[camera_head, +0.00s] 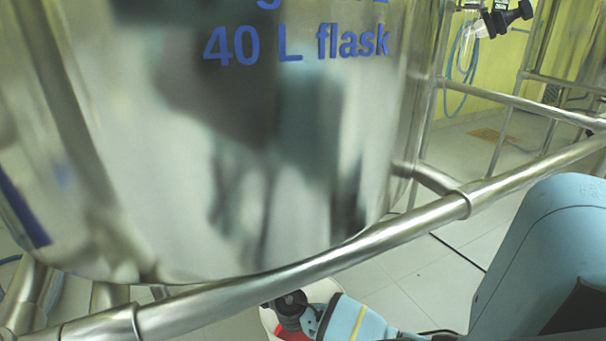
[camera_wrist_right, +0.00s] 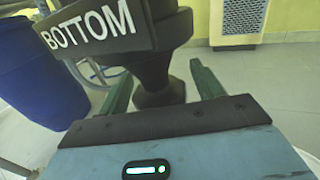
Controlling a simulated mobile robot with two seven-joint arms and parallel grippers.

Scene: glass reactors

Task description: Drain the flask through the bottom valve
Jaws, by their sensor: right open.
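The large shiny vessel (camera_head: 290,150), labelled "40 L flask", fills much of the head view. The black bottom valve (camera_wrist_right: 120,25), marked "BOTTOM", is at the top of the right wrist view. Its black handle (camera_wrist_right: 160,92) points down towards my palm. My right gripper (camera_wrist_right: 160,78) is open, with one green finger on each side of the handle; no clear contact shows. In the head view my right gripper (camera_head: 311,318) is below the frame's rail, beside a black part (camera_head: 290,304) that looks like the valve. The valve outlet is hidden. My left gripper is not in view.
A metal rail (camera_head: 390,235) runs in front of the flask, above my right gripper. A pale container with red inside (camera_head: 283,333) is partly visible below. A blue drum (camera_wrist_right: 40,75) stands left in the wrist view. Tiled floor (camera_head: 400,285) is open beyond.

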